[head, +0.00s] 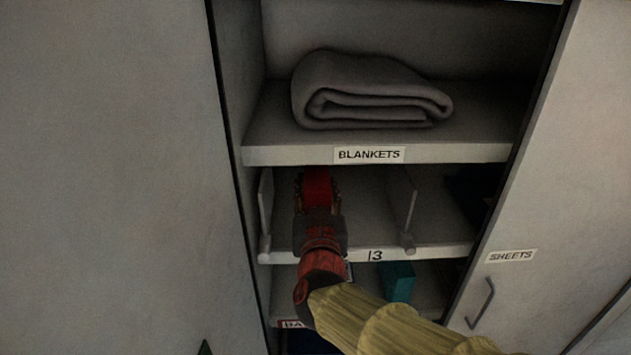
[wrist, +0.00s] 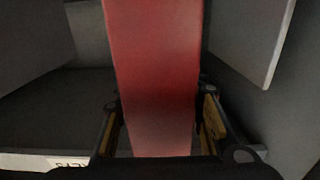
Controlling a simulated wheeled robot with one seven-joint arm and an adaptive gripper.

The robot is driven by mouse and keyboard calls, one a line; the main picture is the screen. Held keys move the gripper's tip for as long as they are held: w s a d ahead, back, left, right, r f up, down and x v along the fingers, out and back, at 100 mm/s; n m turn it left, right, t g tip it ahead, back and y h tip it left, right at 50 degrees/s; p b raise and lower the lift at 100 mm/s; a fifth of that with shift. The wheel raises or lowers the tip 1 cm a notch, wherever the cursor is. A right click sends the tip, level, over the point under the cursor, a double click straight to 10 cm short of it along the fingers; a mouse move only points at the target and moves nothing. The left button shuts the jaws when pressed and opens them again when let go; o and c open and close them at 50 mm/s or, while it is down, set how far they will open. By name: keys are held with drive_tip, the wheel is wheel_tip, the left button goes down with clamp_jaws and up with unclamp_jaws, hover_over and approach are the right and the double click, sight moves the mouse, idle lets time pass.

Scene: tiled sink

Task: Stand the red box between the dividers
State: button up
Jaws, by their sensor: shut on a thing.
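The red box (head: 317,187) is in my gripper (head: 319,200), inside the bay marked 13, below the blanket shelf. In the wrist view the red box (wrist: 155,75) fills the middle, with a finger of my gripper (wrist: 160,118) on each side. The left divider (head: 266,208) and right divider (head: 405,208) stand on the shelf (head: 372,230). The box shows between them, closer to the left one. One plate, likely a divider (wrist: 255,35), shows at the wrist view's upper right, apart from the box. Whether the box touches the shelf is hidden.
A folded grey blanket (head: 365,90) lies on the shelf above (head: 270,155), whose edge is close over the box. A teal item (head: 398,281) is on the shelf below. A dark item (head: 472,190) is right of the right divider. Cabinet doors flank the opening.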

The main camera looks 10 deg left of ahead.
drive_tip(key=shift+w+a+f+p, duration=0.35)
drive_tip(key=shift+w+f, duration=0.2)
drive_tip(key=shift+w, duration=0.65)
drive_tip(key=shift+w+a+f+p, duration=0.25)
drive_tip(key=shift+w+f+p, duration=0.25)
drive_tip(key=shift+w, duration=0.65)
drive_tip(key=shift+w+a+f+p, duration=0.3)
drive_tip(key=shift+w+f, duration=0.3)
drive_tip(key=shift+w, duration=0.6)
drive_tip(key=shift+s, duration=0.1)
drive_tip(key=shift+f+b, duration=0.2)
drive_tip(key=shift+b, duration=0.15)
drive_tip(key=o, duration=1.5)
